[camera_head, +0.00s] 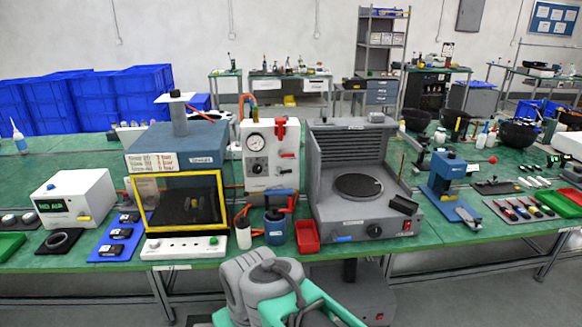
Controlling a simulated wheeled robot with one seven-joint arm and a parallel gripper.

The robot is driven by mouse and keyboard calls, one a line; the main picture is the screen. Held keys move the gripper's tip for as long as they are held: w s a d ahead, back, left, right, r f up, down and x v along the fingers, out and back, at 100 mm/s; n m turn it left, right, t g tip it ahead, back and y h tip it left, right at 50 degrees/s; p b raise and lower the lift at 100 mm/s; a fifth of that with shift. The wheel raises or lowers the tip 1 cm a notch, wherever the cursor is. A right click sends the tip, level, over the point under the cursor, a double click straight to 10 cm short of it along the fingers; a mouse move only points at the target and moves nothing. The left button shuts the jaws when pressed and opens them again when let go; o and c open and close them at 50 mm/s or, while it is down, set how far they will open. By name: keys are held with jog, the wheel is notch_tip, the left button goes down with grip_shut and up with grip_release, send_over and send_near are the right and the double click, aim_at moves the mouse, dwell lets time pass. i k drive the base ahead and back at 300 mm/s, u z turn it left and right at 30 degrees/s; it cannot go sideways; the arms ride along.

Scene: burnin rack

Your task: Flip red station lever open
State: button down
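A white station panel (256,175) with a round gauge (255,142) stands upright on the green bench, left of centre. A red lever-like part (281,131) sits at its upper right, pointing roughly upright. A smaller red part (289,155) lies flat below it, and a blue handle (279,191) is near the panel's foot. Which red part is the station lever I cannot tell for sure. My folded grey and green arm shows at the bottom centre, below the bench edge. I cannot make out gripper fingers there, and nothing touches the panel.
A yellow-framed chamber (181,231) stands left of the panel, and a grey hot-plate station (322,170) stands right. A small bottle (243,234), a blue pot (275,228) and a red bin (307,238) crowd the bench in front of the panel.

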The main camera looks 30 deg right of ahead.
aim_at(281, 155)
jog(key=u, duration=0.7)
jog(key=i, duration=0.7)
jog(key=z, duration=1.05)
